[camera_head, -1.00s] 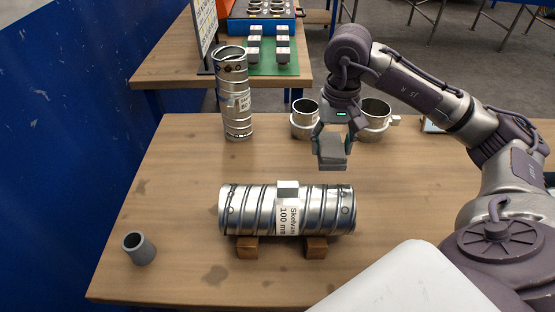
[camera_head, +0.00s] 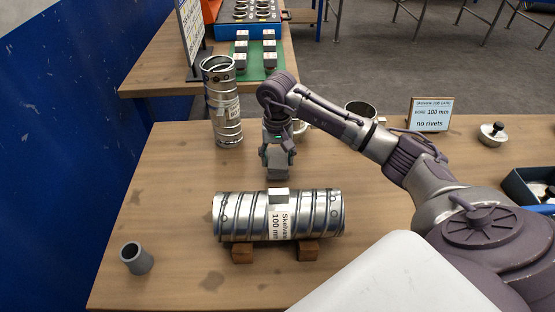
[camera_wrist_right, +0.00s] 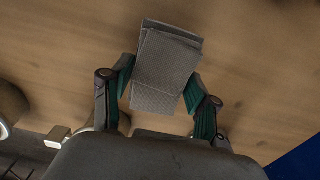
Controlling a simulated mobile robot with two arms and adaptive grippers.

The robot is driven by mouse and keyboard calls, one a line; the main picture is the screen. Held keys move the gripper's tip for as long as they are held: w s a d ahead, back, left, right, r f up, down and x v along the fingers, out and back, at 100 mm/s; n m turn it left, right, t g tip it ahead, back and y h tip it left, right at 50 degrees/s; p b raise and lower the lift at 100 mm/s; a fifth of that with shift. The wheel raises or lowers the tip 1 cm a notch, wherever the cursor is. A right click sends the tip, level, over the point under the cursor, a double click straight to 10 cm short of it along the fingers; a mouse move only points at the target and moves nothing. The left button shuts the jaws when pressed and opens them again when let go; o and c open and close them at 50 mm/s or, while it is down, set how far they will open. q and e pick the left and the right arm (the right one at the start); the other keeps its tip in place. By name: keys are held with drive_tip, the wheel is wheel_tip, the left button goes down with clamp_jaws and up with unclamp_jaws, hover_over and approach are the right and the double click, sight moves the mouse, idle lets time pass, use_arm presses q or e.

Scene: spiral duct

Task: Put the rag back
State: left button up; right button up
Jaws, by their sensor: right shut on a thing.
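The rag (camera_head: 279,169) is a folded grey cloth held below my right gripper (camera_head: 277,152), above the table behind the lying spiral duct (camera_head: 240,217). In the right wrist view the rag (camera_wrist_right: 165,68) sits between the two green-padded fingers of my right gripper (camera_wrist_right: 160,95), which are shut on it. The rag hangs clear of the duct in the picture. My left gripper is not in view.
A grey cup (camera_head: 137,258) stands front left. An upright duct (camera_head: 223,105) stands behind. A job card (camera_head: 430,114) stands back right.

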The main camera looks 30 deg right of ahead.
drive_tip(key=shift+f, duration=0.95)
drive_tip(key=shift+f, duration=0.2)
drive_tip(key=o, duration=1.1)
